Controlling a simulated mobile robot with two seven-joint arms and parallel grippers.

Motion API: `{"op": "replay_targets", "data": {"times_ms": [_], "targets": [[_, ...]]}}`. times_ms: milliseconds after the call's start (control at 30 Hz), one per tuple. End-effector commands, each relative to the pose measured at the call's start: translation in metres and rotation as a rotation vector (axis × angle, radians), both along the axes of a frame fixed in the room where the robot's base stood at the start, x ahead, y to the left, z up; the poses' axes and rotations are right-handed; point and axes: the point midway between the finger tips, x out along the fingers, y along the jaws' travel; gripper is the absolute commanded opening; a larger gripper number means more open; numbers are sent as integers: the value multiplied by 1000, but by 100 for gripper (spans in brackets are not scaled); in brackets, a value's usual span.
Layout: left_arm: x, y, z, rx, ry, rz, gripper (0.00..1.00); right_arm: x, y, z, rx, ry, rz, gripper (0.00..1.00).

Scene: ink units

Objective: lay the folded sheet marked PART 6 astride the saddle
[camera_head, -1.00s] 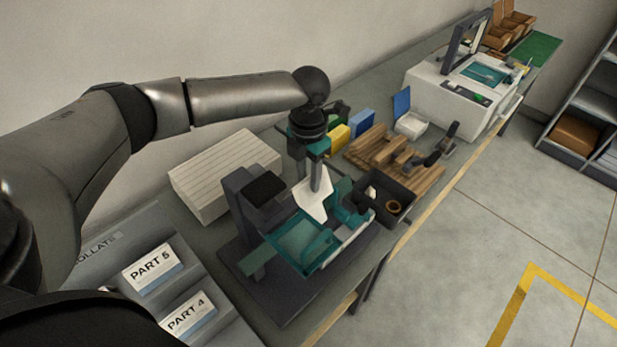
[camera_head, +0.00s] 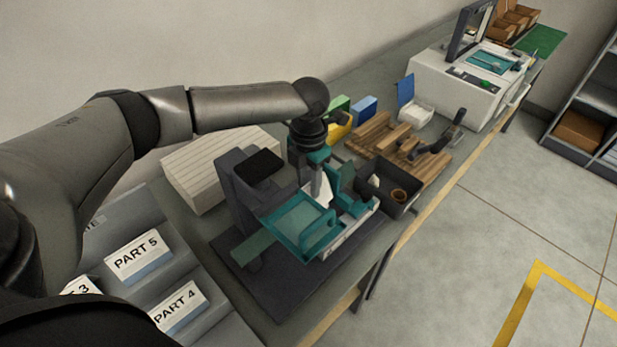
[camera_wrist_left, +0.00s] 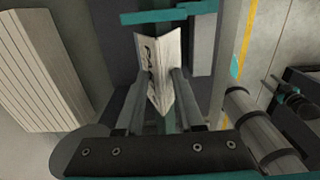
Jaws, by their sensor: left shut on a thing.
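My left gripper (camera_head: 318,166) is shut on a folded white sheet (camera_head: 322,190) and points down at the dark machine with teal parts. In the left wrist view the sheet (camera_wrist_left: 160,72) sits between the two fingers (camera_wrist_left: 157,105), its two leaves spread in a V, with dark print on the left leaf; the marking is not readable. Teal machine parts (camera_wrist_left: 168,15) lie just beyond it. In the head view the teal tray (camera_head: 298,222) partly hides the sheet's lower end. I cannot make out the saddle clearly, nor whether the sheet touches it.
A teal guard (camera_head: 350,181) stands close right of the sheet. A dark bin (camera_head: 410,183) with small items is beside it. A white ribbed block (camera_head: 205,170) stands behind. A grey rack with PART 5 (camera_head: 137,256) and PART 4 (camera_head: 180,306) stacks is at lower left.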

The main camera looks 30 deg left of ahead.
Motion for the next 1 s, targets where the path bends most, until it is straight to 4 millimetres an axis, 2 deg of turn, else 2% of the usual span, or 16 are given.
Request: {"op": "replay_targets", "data": {"times_ms": [133, 867, 900, 1000], "targets": [[0, 0, -7, 0, 0, 0, 0, 0, 0, -3, 0, 0, 0, 50], [1, -1, -10, 0, 0, -1, 0, 0, 0, 1, 0, 0, -1, 50], [1, -1, -10, 0, 0, -1, 38, 0, 0, 1, 0, 0, -1, 50], [0, -1, -10, 0, 0, -1, 49, 0, 0, 0, 0, 1, -1, 50]]}}
